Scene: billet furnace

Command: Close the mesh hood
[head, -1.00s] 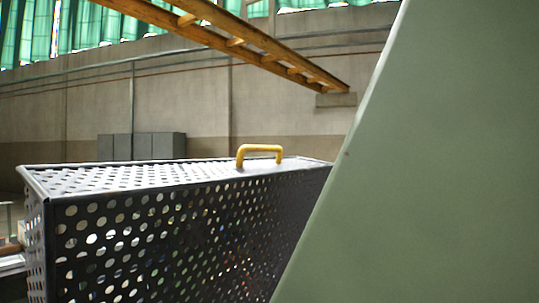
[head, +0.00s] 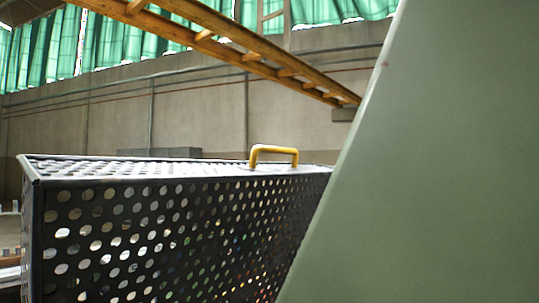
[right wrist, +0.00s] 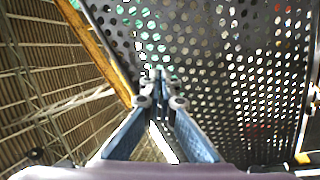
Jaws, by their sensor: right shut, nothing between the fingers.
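The mesh hood (head: 150,235) is a dark perforated metal box at the left and middle of the head view. Its top face shows as a thin strip, with a yellow handle (head: 274,151) on it. In the right wrist view the perforated panel of the hood (right wrist: 230,60) fills the middle and right. My right gripper (right wrist: 160,76) is shut and empty, with its fingertips in front of this panel. I cannot tell whether they touch it. My right gripper is not seen in the head view, and my left gripper is in neither view.
A large pale green slanted surface (head: 440,170) blocks the right of the head view and hides the hood's right end. A yellow overhead beam (head: 240,50) crosses above. Grey cabinets (head: 160,152) barely show behind the hood.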

